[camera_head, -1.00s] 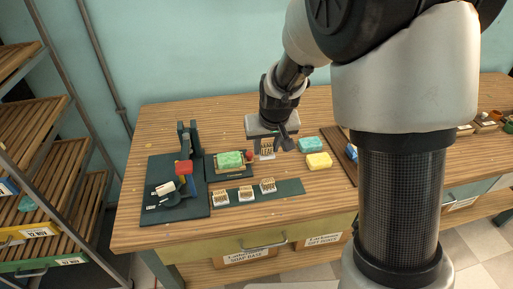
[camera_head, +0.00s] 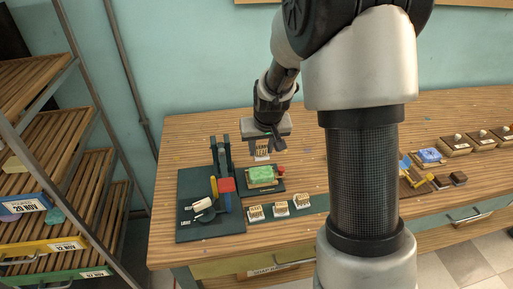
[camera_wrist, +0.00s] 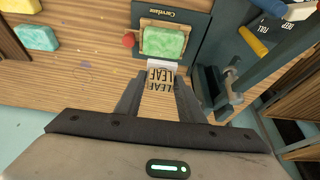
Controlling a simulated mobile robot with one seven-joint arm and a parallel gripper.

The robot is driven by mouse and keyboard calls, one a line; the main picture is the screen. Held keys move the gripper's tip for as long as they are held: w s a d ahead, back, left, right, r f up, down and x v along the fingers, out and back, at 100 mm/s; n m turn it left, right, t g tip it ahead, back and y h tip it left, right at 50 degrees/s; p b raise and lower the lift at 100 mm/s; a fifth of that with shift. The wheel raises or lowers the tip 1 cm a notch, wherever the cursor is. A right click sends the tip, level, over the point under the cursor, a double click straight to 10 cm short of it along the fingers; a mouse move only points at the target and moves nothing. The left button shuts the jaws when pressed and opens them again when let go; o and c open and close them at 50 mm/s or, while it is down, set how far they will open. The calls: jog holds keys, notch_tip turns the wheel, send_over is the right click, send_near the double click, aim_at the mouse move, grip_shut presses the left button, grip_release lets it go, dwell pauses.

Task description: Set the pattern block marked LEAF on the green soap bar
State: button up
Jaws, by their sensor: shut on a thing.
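The green soap bar (camera_head: 262,174) lies in a wooden holder (camera_wrist: 145,53) on a dark base plate (camera_wrist: 196,22), with a red knob (camera_wrist: 128,40) at one side. It also shows in the wrist view (camera_wrist: 163,42). My gripper (camera_head: 263,150) is shut on the pattern block marked LEAF (camera_wrist: 160,79), a pale block with a white end. In the head view the block (camera_head: 262,156) hangs just behind the soap. In the wrist view it sits just short of the soap, between my fingertips (camera_wrist: 158,92). Its exact height above the table is hard to tell.
Yellow (camera_wrist: 20,5) and teal (camera_wrist: 37,37) bars lie on the table. A slatted rack (camera_head: 60,140) stands at left.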

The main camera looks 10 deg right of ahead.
jog(key=shift+f+b, duration=2)
jog(key=shift+f, duration=0.9)
jog(key=shift+f+b, duration=0.55)
jog(key=shift+b, duration=0.15)
jog(key=o, duration=1.1)
jog(key=shift+o, duration=0.5)
jog(key=o, duration=0.3)
jog(key=shift+r+p, duration=2)
jog(key=shift+r, duration=1.05)
